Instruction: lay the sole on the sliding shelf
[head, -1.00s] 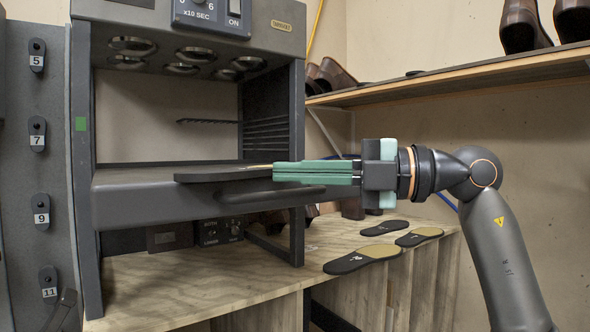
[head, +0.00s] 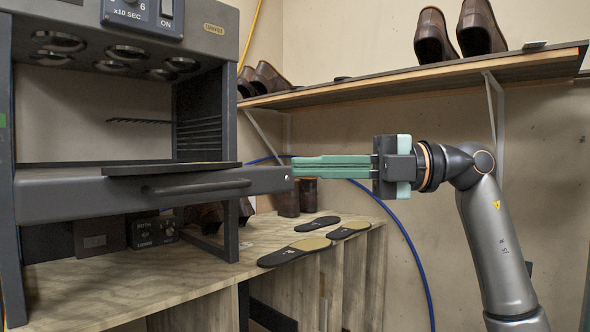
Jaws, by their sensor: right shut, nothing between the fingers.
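A dark, thin sole (head: 172,168) lies flat on the sliding shelf (head: 60,197) of the grey machine, close to the shelf's front edge. The shelf is pulled out and has a dark bar handle. My right gripper (head: 296,167) has green fingers pointing left. It is shut and empty, to the right of the sole and apart from it, near the shelf's right front corner. My left gripper is not in view.
Several dark soles, one of them a large one (head: 294,252), lie on the wooden bench (head: 120,285) below. A wall shelf (head: 400,84) with brown shoes (head: 432,37) runs above my right arm. A blue hose (head: 403,235) hangs behind the arm.

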